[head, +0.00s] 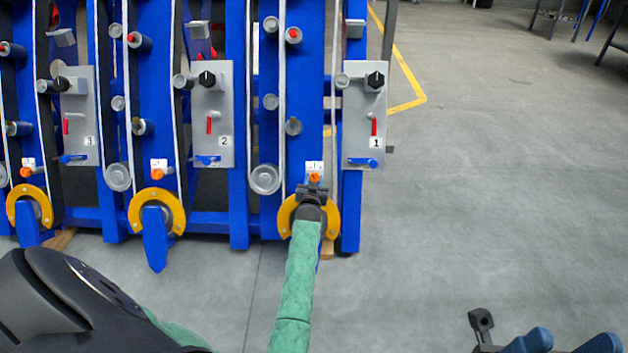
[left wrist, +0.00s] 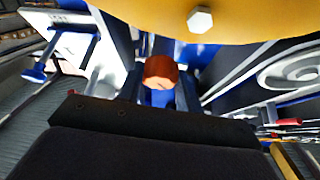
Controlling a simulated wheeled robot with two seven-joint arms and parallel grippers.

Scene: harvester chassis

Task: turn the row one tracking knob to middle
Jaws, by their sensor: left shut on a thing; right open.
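The row one tracking knob (head: 314,177) is a small orange knob below a white scale plate (head: 314,167), just above the yellow ring of row one. My left gripper (head: 313,188) is at this knob, reaching in from below, and is shut on it. In the left wrist view the orange-brown knob (left wrist: 160,70) shows between the dark fingers, with blue below it. The pointer's exact setting on the scale is too small to tell. My right gripper (head: 481,320) is open and empty, low at the right of the head view, away from the machine.
A grey panel marked 1 (head: 362,105) with a black knob (head: 375,79) and red lever stands right of the row. The yellow ring (head: 332,222) lies close around my left gripper. Rows two and three stand to the left. The floor (head: 490,180) at right is clear.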

